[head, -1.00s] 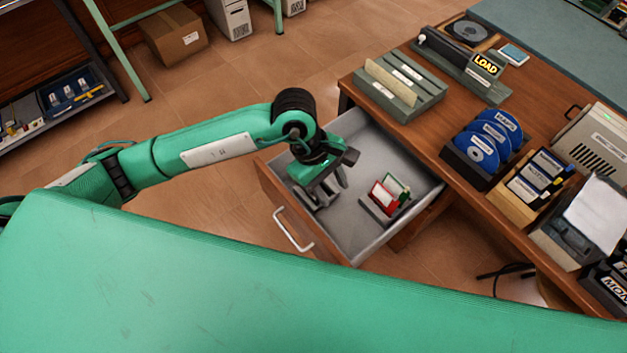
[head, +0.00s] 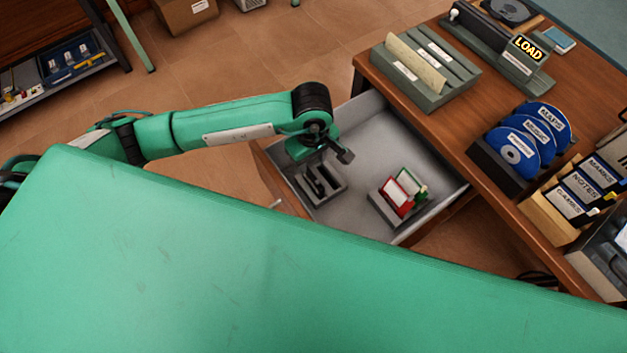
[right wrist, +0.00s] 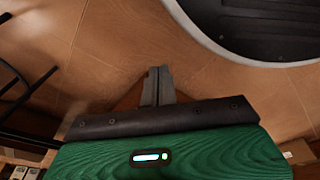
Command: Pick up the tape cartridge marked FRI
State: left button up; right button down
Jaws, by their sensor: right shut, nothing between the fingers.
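No marking reading FRI is legible in any view. In the head view, the open grey drawer (head: 358,135) holds a small rack with a red-framed card or cartridge (head: 396,196) and a green one (head: 419,193) behind it. A second grey holder (head: 335,192) with dark upright parts sits at the drawer's left side. My left gripper (head: 320,178) points down at this holder; its fingers blend with the dark parts, so its opening and any contact are unclear. In the right wrist view, my right gripper (right wrist: 157,73) is shut and empty above the brown floor.
The wooden desk (head: 455,125) carries a slotted grey holder (head: 425,95), a LOAD device (head: 500,50), blue discs (head: 530,135) and boxed disks (head: 580,190). A big green surface (head: 220,260) fills the foreground. The drawer's middle is clear.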

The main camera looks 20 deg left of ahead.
aim_at(312, 175)
pick_arm(q)
notch_tip(312, 175, down, 2)
jog(key=shift+f, duration=0.2)
jog(key=f, duration=0.2)
jog(key=s+f+p, duration=0.1)
jog(key=f, duration=0.1)
jog(key=shift+f, duration=0.5)
grip_shut()
pick_arm(e)
jog(key=shift+s+d+f, duration=0.2)
jog(key=shift+s+f, duration=0.25)
jog(key=shift+f, duration=0.1)
jog(key=shift+s+d+f, duration=0.2)
jog(key=shift+s+f, duration=0.25)
jog(key=shift+f, duration=0.1)
